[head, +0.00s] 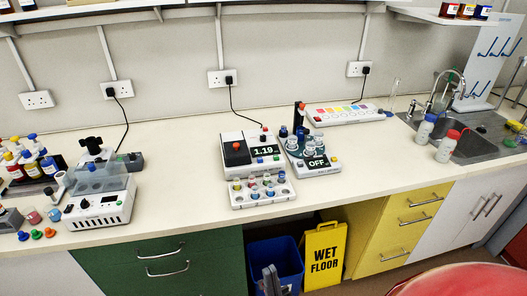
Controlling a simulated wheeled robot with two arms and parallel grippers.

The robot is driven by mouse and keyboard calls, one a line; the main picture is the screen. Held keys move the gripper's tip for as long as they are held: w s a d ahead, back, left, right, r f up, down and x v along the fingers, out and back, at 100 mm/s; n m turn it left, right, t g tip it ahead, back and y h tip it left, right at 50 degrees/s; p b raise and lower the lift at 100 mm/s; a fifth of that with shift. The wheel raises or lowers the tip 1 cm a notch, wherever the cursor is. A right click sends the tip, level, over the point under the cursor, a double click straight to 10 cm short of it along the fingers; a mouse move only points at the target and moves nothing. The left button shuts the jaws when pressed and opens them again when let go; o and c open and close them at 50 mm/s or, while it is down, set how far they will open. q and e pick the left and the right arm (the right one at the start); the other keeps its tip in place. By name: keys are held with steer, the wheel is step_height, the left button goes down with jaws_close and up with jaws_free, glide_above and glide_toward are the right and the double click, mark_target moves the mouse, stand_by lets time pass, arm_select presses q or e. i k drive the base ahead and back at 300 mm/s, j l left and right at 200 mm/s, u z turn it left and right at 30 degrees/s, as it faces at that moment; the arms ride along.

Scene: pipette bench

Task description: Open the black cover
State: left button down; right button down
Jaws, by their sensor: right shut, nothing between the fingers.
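The black cover (236,153) is a dark square lid with a small orange-red knob on top. It lies flat, closed, on the left part of a white device (262,138) whose display reads 1.19, near the middle of the bench. My right gripper (270,270) shows as a grey shape at the bottom edge, in front of the bench and well below and nearer than the cover. It is shut and empty, touching nothing that I can see. My left gripper is not in view.
A white rack (262,193) with coloured caps stands just in front of the device. A second device (318,167) reading OFF stands close on its right. The bench (180,150) is clear to the left. A blue bin (287,256) and yellow sign (324,255) stand below.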

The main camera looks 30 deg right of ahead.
mark_target(232, 149)
steer(key=i+l+z, duration=0.45)
steer(key=i, duration=0.35)
